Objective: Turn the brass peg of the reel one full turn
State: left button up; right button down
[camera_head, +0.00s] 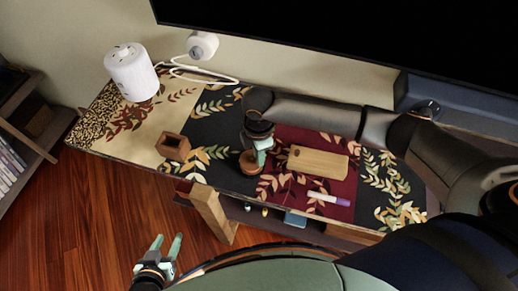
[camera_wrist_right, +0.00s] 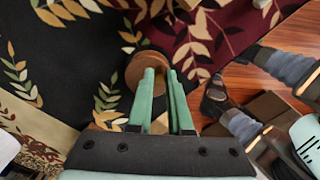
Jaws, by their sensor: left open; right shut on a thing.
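The reel, a round brown wooden disc (camera_head: 250,163), sits on the patterned table runner near the front edge of the table. It also shows in the right wrist view (camera_wrist_right: 135,70), partly covered by my fingers. My right gripper (camera_head: 261,158) reaches down over the reel from above, its green fingers (camera_wrist_right: 161,72) close together at the disc's edge. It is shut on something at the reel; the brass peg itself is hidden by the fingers. My left gripper (camera_head: 167,241) is open and empty, low in front of the table over the wooden floor.
A small wooden box (camera_head: 173,147) stands left of the reel. A light wooden block (camera_head: 318,163) and a purple-and-white marker (camera_head: 328,199) lie to the right. A white cylinder (camera_head: 131,72) and a white device with a cable (camera_head: 202,46) are at the back left.

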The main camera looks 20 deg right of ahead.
aim_at(246, 165)
jog(key=m+p, duration=0.2)
jog(key=p, duration=0.1)
jog(key=m+p, duration=0.1)
jog(key=shift+s+a+r+m+p, duration=0.3)
jog(key=m, duration=0.1)
jog(key=m+p, duration=0.1)
jog(key=shift+a+f+m, duration=0.15)
jog(key=shift+a+m, duration=0.1)
jog(key=shift+m, duration=0.05)
jog(key=m, duration=0.2)
jog(key=shift+s+a+f+m+p, duration=0.15)
jog(key=shift+a+m+p, duration=0.1)
jog(key=shift+m+p, duration=0.15)
jog(key=m, duration=0.2)
jog(key=a+m, duration=0.1)
jog(key=m, duration=0.5)
jog(key=shift+w+a, duration=0.25)
jog(key=shift+w+a+m, duration=0.1)
jog(key=shift+w+m, duration=0.05)
jog(key=shift+m, duration=0.75)
jog(key=shift+w+a+m, duration=0.1)
jog(key=shift+m, duration=0.8)
jog(key=c, duration=0.8)
grip_release()
jog(key=shift+c, duration=0.2)
